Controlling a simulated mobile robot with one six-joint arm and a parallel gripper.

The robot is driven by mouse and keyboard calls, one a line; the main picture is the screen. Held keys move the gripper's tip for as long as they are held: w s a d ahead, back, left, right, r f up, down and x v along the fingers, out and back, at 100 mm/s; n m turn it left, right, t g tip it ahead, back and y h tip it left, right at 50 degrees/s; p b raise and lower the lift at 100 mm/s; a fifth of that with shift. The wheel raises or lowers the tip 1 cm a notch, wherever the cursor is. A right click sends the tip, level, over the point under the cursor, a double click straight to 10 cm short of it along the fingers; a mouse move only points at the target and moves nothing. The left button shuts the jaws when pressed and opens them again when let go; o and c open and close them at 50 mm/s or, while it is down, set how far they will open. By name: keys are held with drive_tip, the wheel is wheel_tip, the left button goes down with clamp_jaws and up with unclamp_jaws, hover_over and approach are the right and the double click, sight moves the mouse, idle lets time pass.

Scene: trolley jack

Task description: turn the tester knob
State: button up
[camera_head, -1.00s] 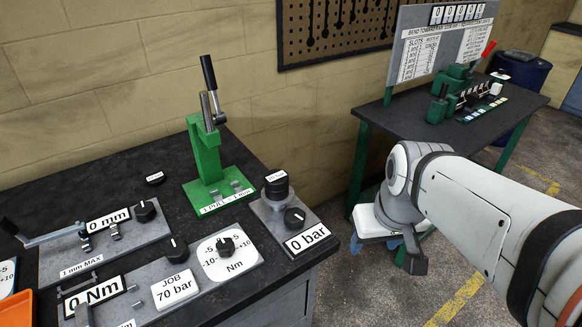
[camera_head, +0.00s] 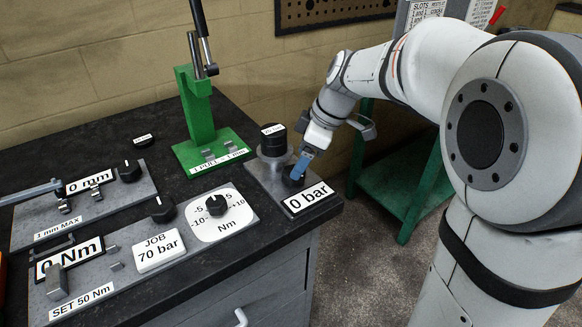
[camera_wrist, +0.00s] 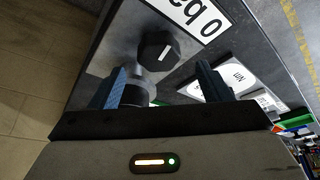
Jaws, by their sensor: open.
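The tester is a grey unit (camera_head: 262,178) on the right end of the dark bench, with a "0 bar" plate (camera_head: 308,198) on its front. Its black knob (camera_wrist: 158,51) with a white pointer mark shows in the wrist view, just beyond and between my fingertips. I cannot tell whether a finger touches the knob.
A black-topped cylinder (camera_head: 273,139) stands on the tester close to my fingers. A green lever press (camera_head: 197,110) stands behind left. A panel with another knob (camera_head: 215,204) and a "70 bar" card (camera_head: 158,248) lies left. A green table (camera_head: 400,170) is at right.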

drive_tip(key=x, duration=0.4)
drive_tip(key=shift+c, duration=0.5)
